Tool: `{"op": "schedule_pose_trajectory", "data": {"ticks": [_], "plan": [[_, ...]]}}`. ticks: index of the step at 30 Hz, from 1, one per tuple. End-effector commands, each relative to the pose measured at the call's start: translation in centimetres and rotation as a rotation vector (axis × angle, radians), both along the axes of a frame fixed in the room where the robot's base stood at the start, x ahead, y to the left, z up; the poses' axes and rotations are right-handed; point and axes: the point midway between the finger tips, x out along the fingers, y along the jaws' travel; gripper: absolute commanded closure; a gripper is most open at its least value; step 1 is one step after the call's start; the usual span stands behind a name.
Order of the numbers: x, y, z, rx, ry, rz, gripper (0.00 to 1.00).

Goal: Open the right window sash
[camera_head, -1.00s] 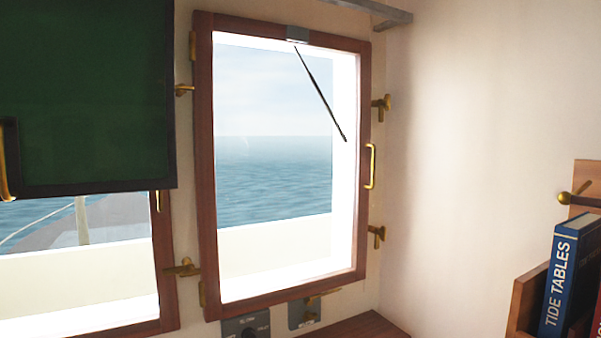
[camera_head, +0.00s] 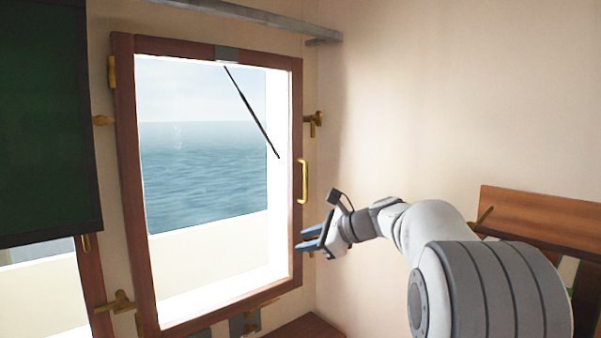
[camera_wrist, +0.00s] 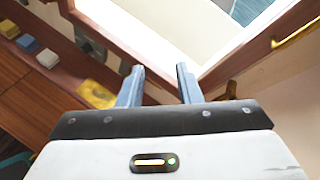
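The right window sash (camera_head: 128,190) is a brown wooden frame around a pane with sea beyond, and it looks shut. Its brass handle (camera_head: 303,181) is on the right stile. A brass latch (camera_head: 314,122) is at the upper right on the wall; the lower right one is mostly hidden behind my gripper. My gripper (camera_head: 304,239) is at the lower right of the sash, below the handle. In the wrist view, my gripper (camera_wrist: 158,80) has its two blue fingers apart with nothing between them. The handle (camera_wrist: 297,29) shows there at the upper right, off to the side of the fingers.
A dark green panel (camera_head: 45,120) hangs at the left. A grey rail (camera_head: 250,15) runs above the window. A wooden shelf (camera_head: 540,215) is on the right wall. Small coloured blocks (camera_wrist: 28,43) lie on wood in the wrist view. The wall between window and shelf is bare.

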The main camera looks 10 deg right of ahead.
Motion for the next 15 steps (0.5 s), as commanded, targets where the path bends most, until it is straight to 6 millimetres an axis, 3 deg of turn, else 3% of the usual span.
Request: {"op": "schedule_pose_trajectory", "data": {"ticks": [1,3,6,10,15], "plan": [[2.4,-1.6,2.5,0.114,0.011,-0.057,0.69],[5.0,-3.5,5.0,0.270,0.024,-0.119,0.69],[7.6,-5.9,7.8,0.456,0.036,-0.177,0.69],[9.4,-8.1,10.1,0.609,0.044,-0.210,0.69],[10.5,-8.6,11.0,0.674,0.048,-0.218,0.69]]}}
